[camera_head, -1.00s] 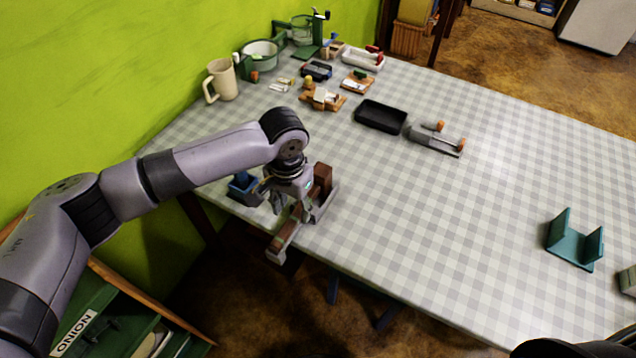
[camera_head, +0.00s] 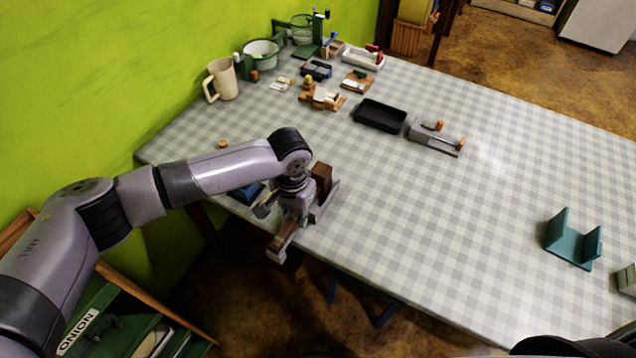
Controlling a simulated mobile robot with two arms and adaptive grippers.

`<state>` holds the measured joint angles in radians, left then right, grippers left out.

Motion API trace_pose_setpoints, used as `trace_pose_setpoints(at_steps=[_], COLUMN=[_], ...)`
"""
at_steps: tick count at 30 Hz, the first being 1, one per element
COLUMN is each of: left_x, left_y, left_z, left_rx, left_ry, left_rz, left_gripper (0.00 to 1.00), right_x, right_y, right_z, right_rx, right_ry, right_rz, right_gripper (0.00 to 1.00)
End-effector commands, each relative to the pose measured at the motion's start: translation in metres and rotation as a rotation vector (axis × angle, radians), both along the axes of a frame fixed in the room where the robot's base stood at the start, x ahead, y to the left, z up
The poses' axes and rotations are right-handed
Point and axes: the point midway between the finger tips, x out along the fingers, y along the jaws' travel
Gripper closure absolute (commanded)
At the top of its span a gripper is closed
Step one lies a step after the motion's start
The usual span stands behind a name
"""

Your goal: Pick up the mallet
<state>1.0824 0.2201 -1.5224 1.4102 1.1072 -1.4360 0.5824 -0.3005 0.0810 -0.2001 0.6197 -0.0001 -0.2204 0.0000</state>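The mallet has a dark brown block head (camera_head: 322,177) beside a grey holder (camera_head: 327,203) at the table's near left edge. Its brown handle (camera_head: 287,234) slopes down past the edge to a grey end. My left gripper (camera_head: 284,214) is over the handle, just left of the head. One finger stands out to the left, so it looks open; the other finger is partly lost against the mallet and holder. I cannot tell whether it touches the handle. My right gripper is not in view.
A blue item (camera_head: 246,193) lies just left of the gripper, partly behind my arm. A black tray (camera_head: 380,115), a grey tool (camera_head: 436,136) and a teal bracket (camera_head: 573,241) stand on the checked table. The middle is clear. A green wall borders the left.

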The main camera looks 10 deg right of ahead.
Motion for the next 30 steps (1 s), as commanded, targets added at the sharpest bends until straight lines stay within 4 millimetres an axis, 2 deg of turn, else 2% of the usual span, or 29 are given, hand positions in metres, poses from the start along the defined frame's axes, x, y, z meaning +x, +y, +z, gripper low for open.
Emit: trace_pose_setpoints(at_steps=[8,26,30], left_x=[0.0001,0.0008,0.0011], left_y=[0.0002,-0.0003,-0.0004], left_z=[0.0002,0.0015,0.0073], left_rx=[0.000,-0.001,-0.002], left_ry=[0.000,-0.002,-0.002], left_rz=[0.000,0.000,0.001], left_gripper=[1.00,1.00,1.00], right_x=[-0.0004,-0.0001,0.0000], right_y=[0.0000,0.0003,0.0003], right_z=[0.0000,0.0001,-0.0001], right_rx=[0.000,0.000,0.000], right_ry=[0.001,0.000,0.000], right_rz=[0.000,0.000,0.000], right_gripper=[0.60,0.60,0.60])
